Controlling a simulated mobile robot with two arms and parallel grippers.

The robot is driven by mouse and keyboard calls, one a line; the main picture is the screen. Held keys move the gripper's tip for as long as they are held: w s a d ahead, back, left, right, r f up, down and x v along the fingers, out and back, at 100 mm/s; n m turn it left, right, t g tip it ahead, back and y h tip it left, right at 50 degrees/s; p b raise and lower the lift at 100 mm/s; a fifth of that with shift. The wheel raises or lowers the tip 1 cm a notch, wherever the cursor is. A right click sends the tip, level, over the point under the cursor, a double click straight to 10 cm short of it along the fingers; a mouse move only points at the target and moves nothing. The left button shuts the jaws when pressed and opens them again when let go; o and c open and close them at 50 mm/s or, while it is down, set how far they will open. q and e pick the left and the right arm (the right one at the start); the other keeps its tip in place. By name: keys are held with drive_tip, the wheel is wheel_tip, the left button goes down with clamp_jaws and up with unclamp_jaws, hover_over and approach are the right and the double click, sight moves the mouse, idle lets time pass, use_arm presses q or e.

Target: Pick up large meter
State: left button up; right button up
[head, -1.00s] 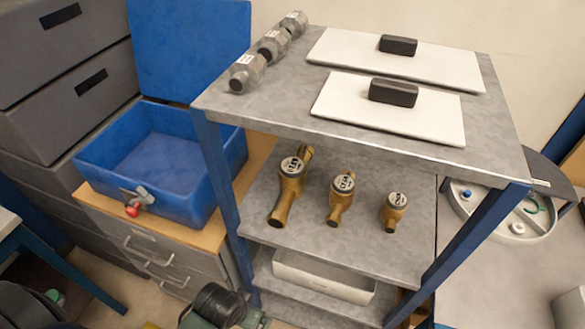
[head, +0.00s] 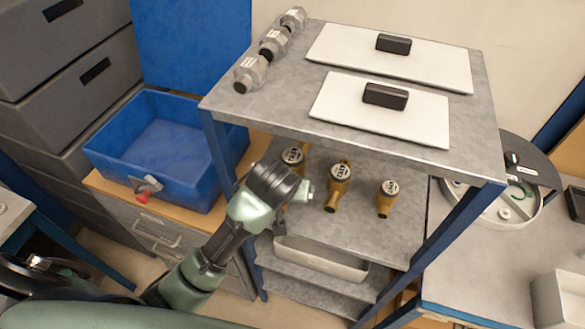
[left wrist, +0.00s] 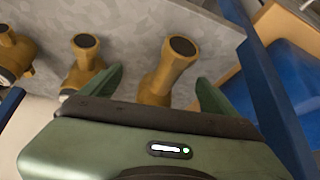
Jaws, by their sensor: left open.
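Three brass meters with round white dials stand in a row on the shelf's middle level. The large meter (head: 293,156) is the leftmost in the head view, and my left gripper (head: 304,190) hides most of its body. In the left wrist view the large meter (left wrist: 171,66) shows between the two green fingers of my open left gripper (left wrist: 160,77), with gaps on both sides. I cannot tell how deep it sits between them. The medium meter (head: 338,183) and small meter (head: 388,197) stand to its right. My right gripper is out of view.
The shelf's top (head: 290,105) lies above the meters and carries white panels with black handles and metal fittings. A blue post (head: 218,155) stands left of the large meter. An open blue box (head: 155,150) is farther left. A grey tray (head: 320,260) sits below.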

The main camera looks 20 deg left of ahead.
sight(291, 162)
use_arm(q)
drive_tip(key=w, duration=0.2)
drive_tip(key=w+p, duration=0.1)
drive_tip(key=w, duration=0.1)
drive_tip(key=w+a, duration=0.1)
drive_tip(key=w, duration=0.1)
drive_tip(key=shift+w, duration=0.35)
drive_tip(key=shift+w+a+r+p, duration=0.15)
drive_tip(key=shift+w+p, duration=0.2)
drive_tip(key=shift+w, duration=0.2)
drive_tip(key=shift+w+a+r+p, duration=0.1)
drive_tip(key=shift+w+p, duration=0.2)
drive_tip(key=shift+w, duration=0.25)
drive_tip(key=p+x, duration=0.1)
drive_tip(key=x, duration=0.1)
drive_tip(key=shift+w+f, duration=0.15)
drive_tip(key=shift+f, duration=0.1)
drive_tip(key=shift+w+f, duration=0.2)
drive_tip(key=shift+f, duration=0.25)
clamp_jaws()
drive_tip(key=shift+w+r, duration=0.2)
